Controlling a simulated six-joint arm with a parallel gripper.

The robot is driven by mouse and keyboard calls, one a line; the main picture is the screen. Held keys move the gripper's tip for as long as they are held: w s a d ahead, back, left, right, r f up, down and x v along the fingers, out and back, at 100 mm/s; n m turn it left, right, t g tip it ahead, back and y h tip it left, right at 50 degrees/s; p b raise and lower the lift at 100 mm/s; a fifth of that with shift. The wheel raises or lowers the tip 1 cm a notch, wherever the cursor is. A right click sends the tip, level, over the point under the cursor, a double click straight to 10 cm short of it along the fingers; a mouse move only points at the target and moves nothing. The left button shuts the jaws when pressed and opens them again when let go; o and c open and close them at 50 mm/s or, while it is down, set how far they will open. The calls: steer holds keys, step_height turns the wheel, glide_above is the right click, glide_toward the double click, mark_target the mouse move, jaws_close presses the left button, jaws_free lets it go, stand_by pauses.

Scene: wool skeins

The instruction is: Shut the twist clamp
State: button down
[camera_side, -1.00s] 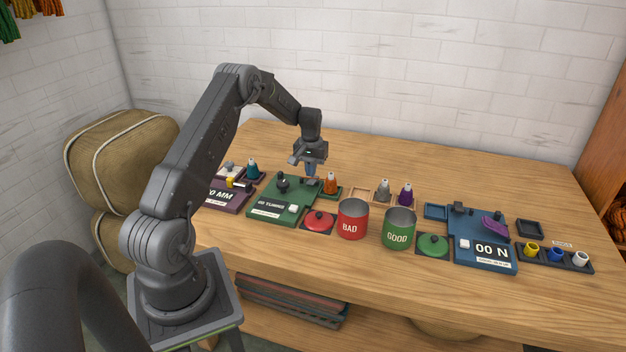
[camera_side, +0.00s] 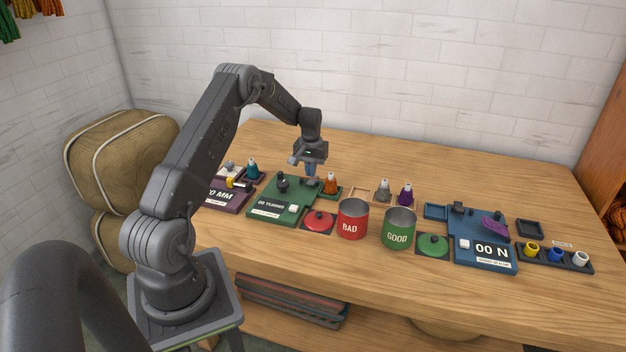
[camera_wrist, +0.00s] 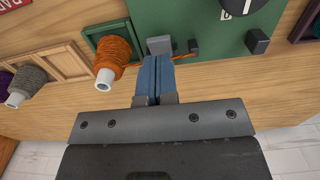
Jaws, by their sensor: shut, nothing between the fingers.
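The green twist tester (camera_side: 291,200) carries a grey clamp block (camera_wrist: 160,45), whose near side is at my fingertips in the wrist view. An orange strand (camera_wrist: 180,55) runs from the orange wool cone (camera_wrist: 114,51) past the clamp, partly hidden behind my fingers. My gripper (camera_wrist: 155,60) points down with its blue fingers together and empty, close to the clamp; whether they touch it I cannot tell. It also shows in the side view (camera_side: 311,178), above the tester's back right.
Another grey block (camera_wrist: 257,41) stands on the tester. A red lid (camera_side: 319,220), a red BAD can (camera_side: 352,219) and a green GOOD can (camera_side: 398,230) stand to the right. The purple device (camera_side: 224,195) is at left, the blue one (camera_side: 483,246) at right. The front table strip is clear.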

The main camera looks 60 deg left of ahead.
mark_target(311, 182)
steer(key=shift+f, duration=1.4)
stand_by(0.5)
steer(key=shift+r, duration=3.5)
